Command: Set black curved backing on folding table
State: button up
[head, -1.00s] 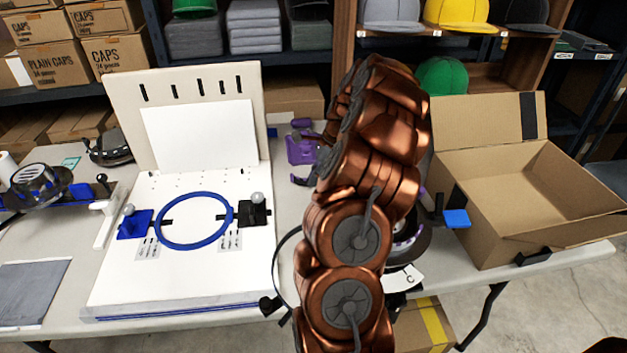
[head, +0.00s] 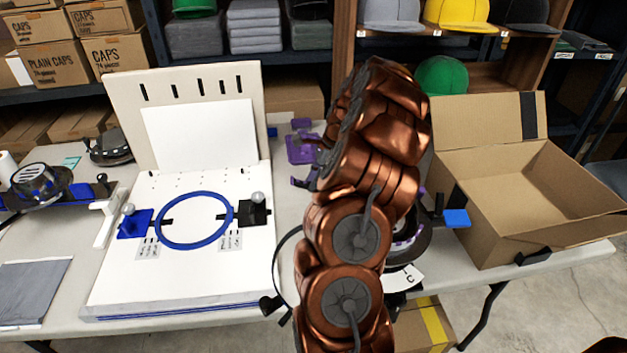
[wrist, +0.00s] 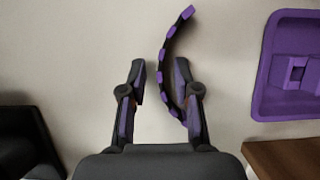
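The black curved backing (wrist: 163,62) is a thin black arc with purple blocks along it. In the wrist view it runs between my fingertips, close to the right finger, and its lower end passes beside that finger. My gripper (wrist: 160,82) is open, with a clear gap between the left finger and the arc. In the head view one end of the backing (head: 300,183) shows just left of my copper arm, which hides most of my gripper. The pale folding table (head: 190,325) lies under the work area. Whether the backing touches it is hard to tell.
A purple tray (wrist: 292,75) lies right of the gripper in the wrist view. A white board with a blue hoop (head: 160,240) stands left of my arm. An open cardboard box (head: 530,205) is at right. A dark object (wrist: 28,140) sits lower left in the wrist view.

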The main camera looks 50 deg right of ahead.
jog(key=shift+r, duration=0.1)
jog(key=v, duration=1.2)
dwell(0.4)
